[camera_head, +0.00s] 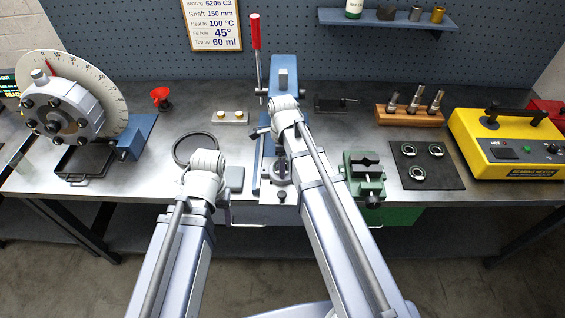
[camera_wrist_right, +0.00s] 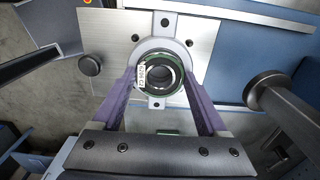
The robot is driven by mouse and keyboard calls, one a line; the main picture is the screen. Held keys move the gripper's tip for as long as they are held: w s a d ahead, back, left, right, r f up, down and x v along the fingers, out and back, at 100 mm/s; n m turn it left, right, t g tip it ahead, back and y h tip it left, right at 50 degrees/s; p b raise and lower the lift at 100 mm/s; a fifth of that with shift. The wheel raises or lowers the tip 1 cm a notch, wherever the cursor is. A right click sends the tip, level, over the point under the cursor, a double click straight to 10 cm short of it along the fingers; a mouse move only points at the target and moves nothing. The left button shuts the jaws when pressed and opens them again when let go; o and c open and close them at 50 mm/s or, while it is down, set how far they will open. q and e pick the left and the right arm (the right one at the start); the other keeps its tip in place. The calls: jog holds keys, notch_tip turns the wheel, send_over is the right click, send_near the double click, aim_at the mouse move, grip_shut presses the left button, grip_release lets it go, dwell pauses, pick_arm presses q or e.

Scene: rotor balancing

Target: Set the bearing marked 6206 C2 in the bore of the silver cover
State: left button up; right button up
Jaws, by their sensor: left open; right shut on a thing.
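The bearing (camera_wrist_right: 158,74), with a green-edged ring and a white label that seems to read 6206 C2, is between the fingers of my right gripper (camera_wrist_right: 160,76), which is shut on it. It is over the round silver cover (camera_wrist_right: 178,48); I cannot tell whether it is in the bore or just above. In the head view the silver cover (camera_head: 281,172) sits at the foot of the blue press, and my right arm partly hides that area. My left gripper (camera_head: 204,168) is open over the table's front left of the press; its fingers are hard to make out.
The blue press (camera_head: 283,78) has a red-handled lever (camera_head: 256,35). A green vise (camera_head: 364,175) stands to its right. Several bearings lie on a dark mat (camera_head: 428,166), beside a yellow heater (camera_head: 508,140). A black ring (camera_head: 177,150) lies near my left arm.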

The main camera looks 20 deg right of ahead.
jog(key=shift+f, duration=0.2)
jog(key=o, duration=1.2)
jog(key=shift+c, duration=0.2)
jog(key=shift+r, duration=0.15)
notch_tip(320, 180, up, 9)
jog(key=p, duration=0.9)
jog(key=shift+s, duration=0.1)
